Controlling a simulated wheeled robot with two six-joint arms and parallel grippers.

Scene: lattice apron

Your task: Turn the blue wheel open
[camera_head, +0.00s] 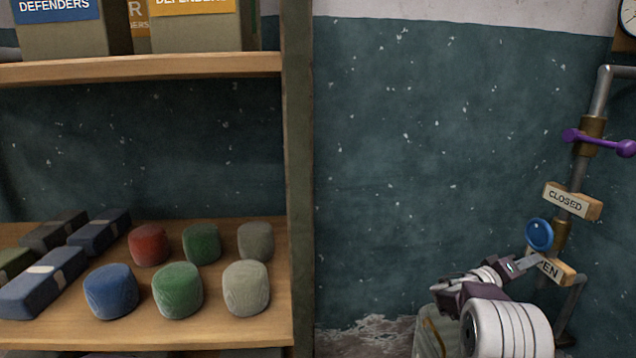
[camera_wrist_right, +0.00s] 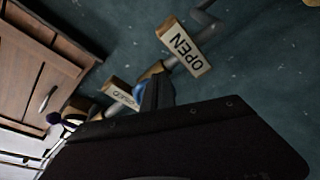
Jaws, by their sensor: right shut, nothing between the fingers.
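The blue wheel (camera_head: 540,235) is mounted on a brass fitting on the wall pipe at the right of the head view. My right gripper (camera_head: 532,257) is shut and empty, with its fingertips just below the wheel. I cannot tell whether they touch it. In the right wrist view, a sliver of the blue wheel (camera_wrist_right: 139,91) shows behind the dark fingers (camera_wrist_right: 158,90), which hide the rest. A CLOSED sign (camera_head: 566,201) sits on the pipe above the wheel. An OPEN sign (camera_head: 552,269) sits below it, partly covered by the gripper. My left gripper is not in view.
A purple lever (camera_head: 600,143) is higher on the same pipe (camera_head: 577,172). A wooden shelf (camera_head: 220,333) at the left holds coloured round bundles and long blocks. The wall between shelf and pipe is clear. A drawer cabinet (camera_wrist_right: 35,70) shows in the right wrist view.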

